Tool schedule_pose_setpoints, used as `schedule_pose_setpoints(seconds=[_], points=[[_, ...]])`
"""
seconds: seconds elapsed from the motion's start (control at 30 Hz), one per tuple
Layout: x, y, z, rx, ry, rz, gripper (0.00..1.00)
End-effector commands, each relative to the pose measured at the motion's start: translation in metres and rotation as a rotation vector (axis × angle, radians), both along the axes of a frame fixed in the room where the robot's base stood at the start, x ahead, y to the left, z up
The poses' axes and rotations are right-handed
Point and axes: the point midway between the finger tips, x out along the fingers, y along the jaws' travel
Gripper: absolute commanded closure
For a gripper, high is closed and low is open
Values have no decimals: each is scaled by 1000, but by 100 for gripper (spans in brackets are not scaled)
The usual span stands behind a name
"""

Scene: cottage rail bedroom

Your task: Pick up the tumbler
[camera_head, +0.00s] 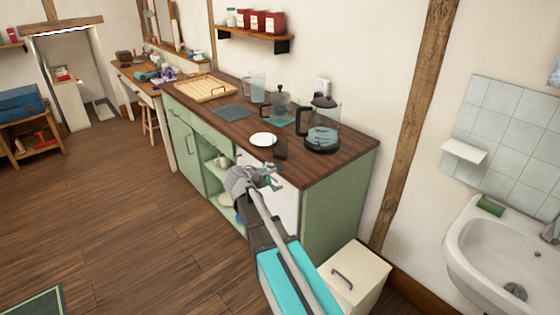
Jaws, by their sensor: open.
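A small dark see-through vessel (281,149), which looks like the tumbler, stands upright near the front edge of the wooden counter (335,163). My gripper (272,177) is open, at the front of the counter, just below the tumbler in the picture. I cannot tell the gap in depth between them. Nothing shows between the fingers. A pale clear vessel (258,89) stands farther back on the counter.
A white bin (355,275) stands below right.

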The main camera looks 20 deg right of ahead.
Motion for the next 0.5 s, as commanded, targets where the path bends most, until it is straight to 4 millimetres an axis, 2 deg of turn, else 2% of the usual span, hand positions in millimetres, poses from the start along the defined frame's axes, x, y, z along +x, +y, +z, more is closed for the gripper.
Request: schedule_pose_setpoints(seconds=[0.03,0.2,0.33,0.5], points=[[16,1,-10,-77,27,45,0],[52,6,-7,-355,138,181,0],[75,13,-4,-545,223,256,0],[93,22,0,-709,299,310,0]])
